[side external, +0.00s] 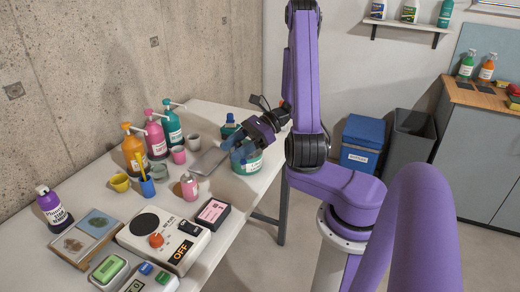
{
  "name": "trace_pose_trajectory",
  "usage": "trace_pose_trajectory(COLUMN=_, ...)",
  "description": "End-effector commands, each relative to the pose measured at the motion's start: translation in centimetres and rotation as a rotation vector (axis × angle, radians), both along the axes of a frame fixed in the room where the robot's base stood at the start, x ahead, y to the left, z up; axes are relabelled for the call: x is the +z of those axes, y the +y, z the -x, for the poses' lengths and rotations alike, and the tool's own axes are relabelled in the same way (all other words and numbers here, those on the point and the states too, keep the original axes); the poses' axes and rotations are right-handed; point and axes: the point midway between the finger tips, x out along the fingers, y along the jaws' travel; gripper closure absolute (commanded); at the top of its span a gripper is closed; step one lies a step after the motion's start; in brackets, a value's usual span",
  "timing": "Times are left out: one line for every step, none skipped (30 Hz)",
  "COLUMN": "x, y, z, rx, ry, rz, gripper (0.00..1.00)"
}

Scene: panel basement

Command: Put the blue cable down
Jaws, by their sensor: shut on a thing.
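My gripper (236,150) reaches in from the right over the far right part of the white table, its fingers pointing down and left. It is shut on a small blue thing (240,153), which I take to be the blue cable. Its shape is too small and too covered by the fingers to make out. It shows in front of a teal tub (250,167) with a pale label; I cannot tell whether they touch. A flat grey piece (208,160) lies just left of the fingers. No other cable can be made out.
Orange, pink and teal pump bottles (153,135) stand along the back of the white table (228,218). A white device with a dial (163,240) and a pink-topped box (213,213) are in front.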

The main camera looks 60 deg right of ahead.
Motion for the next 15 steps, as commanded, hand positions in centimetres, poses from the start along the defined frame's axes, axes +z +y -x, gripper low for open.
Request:
trace_pose_trajectory(x=0.3, y=-1.0, z=-0.5, rx=-0.095, ry=0.0, rz=0.002, gripper=0.76)
trace_pose_trajectory(x=0.4, y=-1.6, z=-0.7, rx=-0.15, ry=0.0, rz=0.001, gripper=0.76)
trace_pose_trajectory(x=0.6, y=-2.5, z=-1.1, rx=-0.226, ry=0.0, rz=0.001, gripper=0.76)
trace_pose_trajectory(x=0.8, y=-3.3, z=-1.3, rx=-0.282, ry=-0.001, rz=0.001, gripper=0.76)
trace_pose_trajectory(x=0.9, y=-4.0, z=-1.4, rx=-0.338, ry=-0.001, rz=0.001, gripper=0.76)
trace_pose_trajectory(x=1.1, y=-5.0, z=-1.6, rx=-0.411, ry=-0.002, rz=0.002, gripper=0.76)
trace_pose_trajectory(x=1.2, y=-5.8, z=-1.6, rx=-0.468, ry=-0.001, rz=0.001, gripper=0.76)
trace_pose_trajectory(x=1.4, y=-6.6, z=-1.6, rx=-0.525, ry=0.0, rz=0.001, gripper=0.76)
trace_pose_trajectory(x=1.6, y=-7.7, z=-1.6, rx=-0.6, ry=-0.001, rz=0.001, gripper=0.76)
trace_pose_trajectory(x=1.7, y=-8.6, z=-1.5, rx=-0.656, ry=-0.002, rz=0.001, gripper=0.76)
trace_pose_trajectory(x=1.8, y=-9.5, z=-1.4, rx=-0.713, ry=-0.001, rz=0.001, gripper=0.76)
trace_pose_trajectory(x=2.0, y=-10.6, z=-1.1, rx=-0.787, ry=-0.001, rz=0.002, gripper=0.76)
trace_pose_trajectory(x=2.2, y=-11.5, z=-0.9, rx=-0.842, ry=-0.002, rz=0.002, gripper=0.76)
trace_pose_trajectory(x=2.3, y=-12.3, z=-0.6, rx=-0.896, ry=-0.001, rz=0.001, gripper=0.76)
trace_pose_trajectory(x=2.5, y=-13.4, z=-0.1, rx=-0.965, ry=-0.001, rz=0.002, gripper=0.76)
